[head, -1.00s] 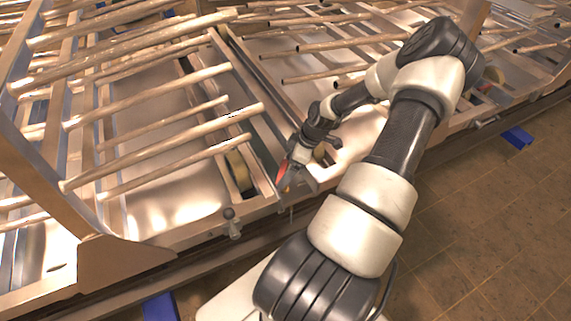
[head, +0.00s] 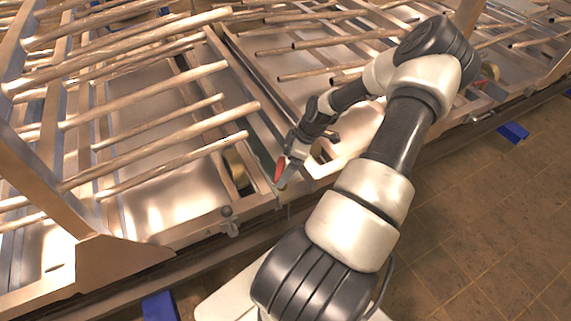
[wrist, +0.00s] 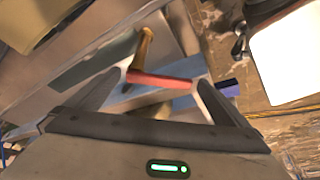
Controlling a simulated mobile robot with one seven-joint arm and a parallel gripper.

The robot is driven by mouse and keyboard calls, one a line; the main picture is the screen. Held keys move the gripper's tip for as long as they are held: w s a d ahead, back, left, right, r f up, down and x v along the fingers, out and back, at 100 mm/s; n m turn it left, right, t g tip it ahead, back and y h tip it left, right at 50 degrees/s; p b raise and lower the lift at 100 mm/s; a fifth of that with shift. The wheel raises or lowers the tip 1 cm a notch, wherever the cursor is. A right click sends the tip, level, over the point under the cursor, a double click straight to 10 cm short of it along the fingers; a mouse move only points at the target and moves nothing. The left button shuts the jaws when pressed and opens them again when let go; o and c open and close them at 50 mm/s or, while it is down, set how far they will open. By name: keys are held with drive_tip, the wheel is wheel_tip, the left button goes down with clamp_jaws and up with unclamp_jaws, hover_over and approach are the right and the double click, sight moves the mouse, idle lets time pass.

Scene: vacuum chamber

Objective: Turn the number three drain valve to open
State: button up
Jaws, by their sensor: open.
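A red bar-like handle (wrist: 160,80) lies across the gap between my fingertips in the wrist view. It also shows as a small red piece (head: 280,168) by the frame's front edge in the head view. A brass-coloured stem (wrist: 145,45) stands just beyond it. My gripper (wrist: 162,70) is open, with a finger near each end of the handle; I cannot tell whether they touch it. In the head view my gripper (head: 284,177) is small and partly hidden. No number on the valve is legible.
Metal rods (head: 170,150) extend over shiny trays at the left. Another small metal fitting (head: 230,220) sticks out of the front rail left of my gripper. Blue feet (head: 513,132) stand below the frame. The tiled floor (head: 490,220) at the right is clear.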

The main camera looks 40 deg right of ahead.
drive_tip(key=s+d+r, duration=0.1)
drive_tip(key=s+d, duration=0.7)
drive_tip(key=s, duration=0.1)
drive_tip(key=shift+s, duration=0.3)
